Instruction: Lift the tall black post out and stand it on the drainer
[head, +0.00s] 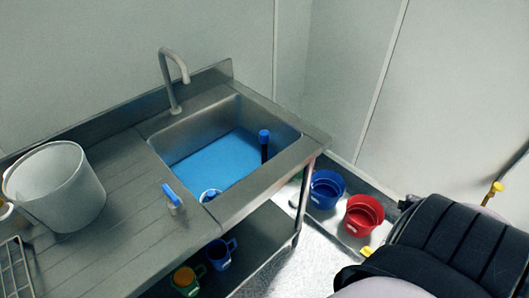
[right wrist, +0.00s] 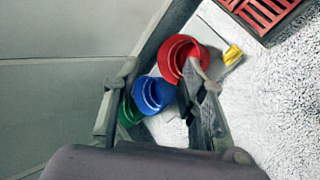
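The tall black post (head: 264,150) stands upright in the sink basin (head: 215,160), near its right wall, with a blue cap on top. Its lower end meets the blue basin floor. The ridged steel drainer (head: 120,195) lies left of the basin. My right gripper (right wrist: 161,68) is open and empty in the right wrist view, with floor buckets beyond its fingers. The post is not in that view. My left gripper is in neither view.
A large grey-white bucket (head: 62,190) and a wire rack (head: 18,268) occupy the drainer's left side. A blue-topped item (head: 172,198) stands near its front edge. A curved tap (head: 172,80) rises behind the basin. Blue (head: 327,188) and red (head: 363,214) buckets stand on the floor.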

